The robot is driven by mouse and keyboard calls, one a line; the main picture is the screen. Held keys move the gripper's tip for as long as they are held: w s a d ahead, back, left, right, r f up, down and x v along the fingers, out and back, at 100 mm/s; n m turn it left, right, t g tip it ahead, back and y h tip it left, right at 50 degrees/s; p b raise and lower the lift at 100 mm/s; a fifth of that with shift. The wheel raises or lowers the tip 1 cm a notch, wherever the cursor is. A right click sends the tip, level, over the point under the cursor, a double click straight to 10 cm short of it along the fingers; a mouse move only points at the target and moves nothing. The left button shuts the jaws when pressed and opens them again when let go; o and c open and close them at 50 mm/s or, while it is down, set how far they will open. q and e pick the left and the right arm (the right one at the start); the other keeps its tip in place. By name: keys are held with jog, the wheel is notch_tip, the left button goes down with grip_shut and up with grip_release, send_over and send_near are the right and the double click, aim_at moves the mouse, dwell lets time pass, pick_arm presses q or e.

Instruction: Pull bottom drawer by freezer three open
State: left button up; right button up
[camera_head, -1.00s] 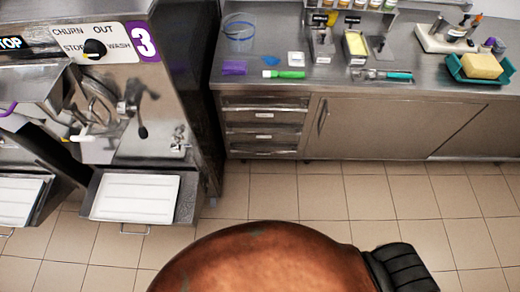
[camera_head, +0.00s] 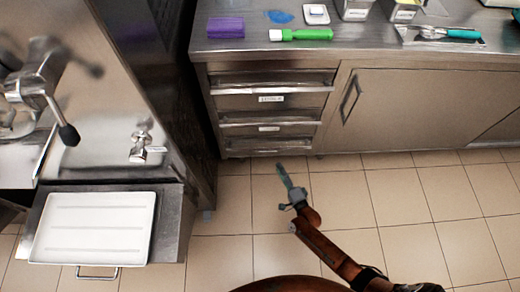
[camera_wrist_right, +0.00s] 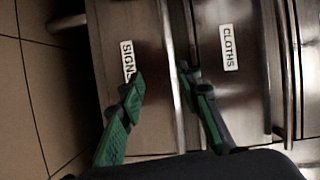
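The bottom drawer (camera_head: 262,146) is the lowest of three in the steel counter right of freezer three; it looks shut. In the right wrist view the drawer nearest the floor, labelled SIGNS (camera_wrist_right: 108,40), has a long bar handle (camera_wrist_right: 169,45) along its upper edge. My right gripper (camera_head: 283,172) is in front of the drawers, low over the floor in the head view. In the wrist view its green fingers (camera_wrist_right: 160,72) are apart, with the handle between them; contact cannot be told. My left gripper is not in view.
Above it is the drawer labelled CLOTHS (camera_wrist_right: 225,70), and the top drawer (camera_head: 240,102). Freezer three's white tray (camera_head: 95,228) juts out at the left. A cupboard door (camera_head: 400,110) is on the right. The tiled floor (camera_head: 330,190) in front is clear.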

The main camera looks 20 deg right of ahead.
aim_at(269, 150)
jog(key=shift+m+t, duration=0.4)
jog(key=shift+m, duration=0.2)
jog(key=w+b, duration=0.1)
jog(key=w, duration=0.1)
jog(key=w+a+b, duration=0.1)
jog(key=w, duration=0.2)
jog(key=w+b, duration=0.1)
jog(key=w, duration=0.2)
jog(key=shift+w+a+r, duration=0.2)
jog(key=shift+r, duration=0.2)
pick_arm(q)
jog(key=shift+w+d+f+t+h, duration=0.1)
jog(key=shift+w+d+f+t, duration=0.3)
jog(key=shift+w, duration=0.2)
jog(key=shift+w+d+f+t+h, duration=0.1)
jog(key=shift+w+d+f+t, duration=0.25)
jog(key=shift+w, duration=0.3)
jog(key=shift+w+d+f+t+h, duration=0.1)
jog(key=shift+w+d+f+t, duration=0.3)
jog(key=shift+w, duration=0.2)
pick_arm(e)
jog(key=shift+w+r, duration=0.15)
jog(key=shift+w, duration=0.35)
grip_shut()
